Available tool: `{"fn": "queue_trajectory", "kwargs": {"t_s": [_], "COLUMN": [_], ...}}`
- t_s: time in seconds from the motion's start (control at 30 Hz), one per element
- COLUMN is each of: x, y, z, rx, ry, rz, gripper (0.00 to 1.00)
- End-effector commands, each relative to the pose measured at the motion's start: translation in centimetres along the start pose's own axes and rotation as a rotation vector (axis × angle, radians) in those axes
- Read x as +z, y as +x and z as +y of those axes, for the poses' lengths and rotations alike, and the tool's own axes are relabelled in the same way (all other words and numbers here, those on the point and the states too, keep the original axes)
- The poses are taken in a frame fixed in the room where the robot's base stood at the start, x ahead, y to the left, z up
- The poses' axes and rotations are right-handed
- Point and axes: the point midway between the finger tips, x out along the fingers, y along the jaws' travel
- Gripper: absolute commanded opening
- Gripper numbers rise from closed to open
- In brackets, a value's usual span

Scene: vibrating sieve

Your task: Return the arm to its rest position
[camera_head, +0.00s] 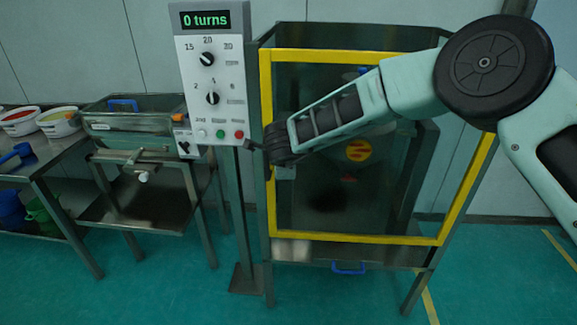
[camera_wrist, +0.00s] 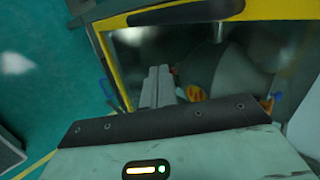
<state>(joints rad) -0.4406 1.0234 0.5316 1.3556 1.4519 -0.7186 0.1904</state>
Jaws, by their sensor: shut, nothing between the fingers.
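My arm reaches in from the right in the head view, in front of the machine's yellow-framed clear guard (camera_head: 433,240). My gripper (camera_head: 249,144) is at the left edge of that guard, close to the lower part of the control panel (camera_head: 206,110). I cannot tell whether it touches either. In the wrist view my gripper's fingers (camera_wrist: 158,75) are together, with nothing between them. Behind them is the guard's yellow frame (camera_wrist: 185,12).
The panel shows "0 turns" (camera_head: 206,19) above two knobs and several buttons. A blue handle (camera_head: 348,268) is low on the machine. On the left are a smaller metal unit (camera_head: 140,122) on a stand and a table (camera_head: 40,160) with bowls. The green floor (camera_head: 170,275) in front is clear.

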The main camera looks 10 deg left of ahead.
Motion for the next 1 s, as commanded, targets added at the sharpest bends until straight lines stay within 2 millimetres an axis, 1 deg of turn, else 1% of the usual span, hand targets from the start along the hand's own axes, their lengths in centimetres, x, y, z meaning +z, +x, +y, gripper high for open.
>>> {"fn": "queue_trajectory", "kwargs": {"t_s": [0.2,0.3,0.43,0.53,0.57,0.67,0.7,0.77,0.8,0.87,0.9,0.97,1.0], "x": [0.2,0.3,0.4,1.1,1.5,2.9,3.5,4.0,4.0,3.6,3.0,1.5,0.2], "y": [-3.5,-4.7,-5.5,-7.2,-8.1,-11.9,-13.8,-16.8,-18.7,-21.5,-23.3,-25.9,-27.4], "z": [0.1,0.1,0.1,-0.7,-1.1,-1.6,-1.4,-0.4,0.7,2.8,4.5,7.3,9.4], "rx": [-0.002,0.000,-0.001,-0.035,-0.052,-0.116,-0.139,-0.161,-0.167,-0.162,-0.149,-0.117,-0.085], "ry": [-0.002,0.000,-0.003,-0.073,-0.110,-0.300,-0.397,-0.557,-0.665,-0.826,-0.935,-1.098,-1.204], "rz": [0.000,0.001,-0.001,-0.057,-0.087,-0.218,-0.280,-0.371,-0.426,-0.504,-0.550,-0.615,-0.653], "gripper": [0.00,0.00,0.00,0.00,0.00,0.00,0.00,0.00,0.00,0.00,0.00,0.00,0.00]}}
